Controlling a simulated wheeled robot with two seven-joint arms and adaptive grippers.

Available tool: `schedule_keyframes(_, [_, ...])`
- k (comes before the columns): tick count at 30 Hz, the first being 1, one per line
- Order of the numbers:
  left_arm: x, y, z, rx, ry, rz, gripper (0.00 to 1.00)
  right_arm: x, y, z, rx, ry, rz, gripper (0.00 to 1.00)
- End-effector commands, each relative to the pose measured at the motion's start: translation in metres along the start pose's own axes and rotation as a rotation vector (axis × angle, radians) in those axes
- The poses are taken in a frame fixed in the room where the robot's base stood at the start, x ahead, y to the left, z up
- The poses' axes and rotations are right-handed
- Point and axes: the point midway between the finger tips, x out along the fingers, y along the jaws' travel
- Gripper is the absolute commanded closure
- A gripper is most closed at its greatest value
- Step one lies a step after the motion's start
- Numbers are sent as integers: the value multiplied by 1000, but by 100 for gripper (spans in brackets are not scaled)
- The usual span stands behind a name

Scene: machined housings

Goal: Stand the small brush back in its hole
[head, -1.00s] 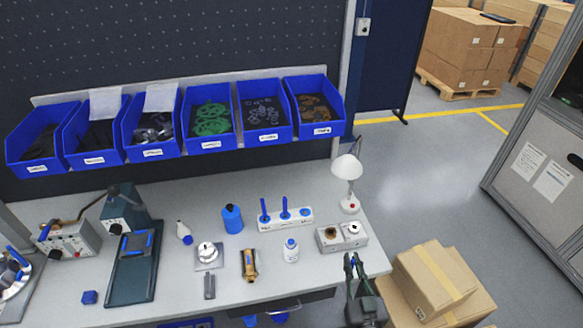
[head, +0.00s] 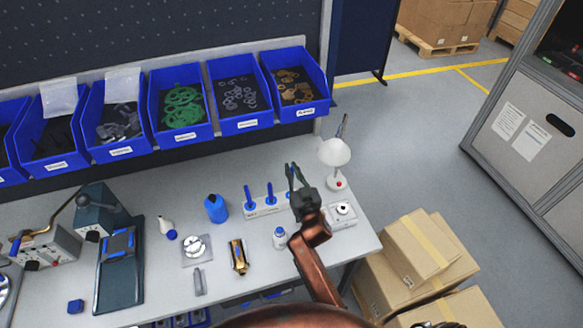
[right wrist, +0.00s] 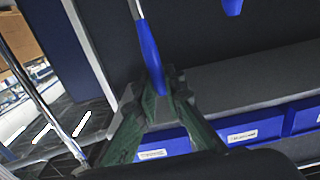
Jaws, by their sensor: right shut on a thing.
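My right gripper (head: 291,172) is over the right end of the white brush holder (head: 257,211) in the head view. In the right wrist view its fingers (right wrist: 157,92) are shut on a brush with a blue handle (right wrist: 150,58) and a thin metal shaft. In the head view the gripper hides most of this brush and the holder's right end, so I cannot tell whether the brush is in a hole. Two other blue-handled brushes (head: 249,196) stand upright in the holder to the left. My left gripper is not in view.
A white lamp (head: 334,152) stands close to the right of the gripper. A small white bottle (head: 279,238) stands in front of the holder, and a blue bottle (head: 216,209) to its left. Blue bins (head: 238,95) hang behind.

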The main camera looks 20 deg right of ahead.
Motion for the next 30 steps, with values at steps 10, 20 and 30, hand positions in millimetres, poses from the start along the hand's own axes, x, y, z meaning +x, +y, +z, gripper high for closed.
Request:
schedule_keyframes(10, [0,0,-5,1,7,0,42,5,-1,0,2,-1,-1,100])
schedule_keyframes(20, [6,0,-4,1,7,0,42,4,-1,12,4,-2,-1,100])
schedule_keyframes(30, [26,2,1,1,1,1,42,4,-1,41,3,-2,-1,100])
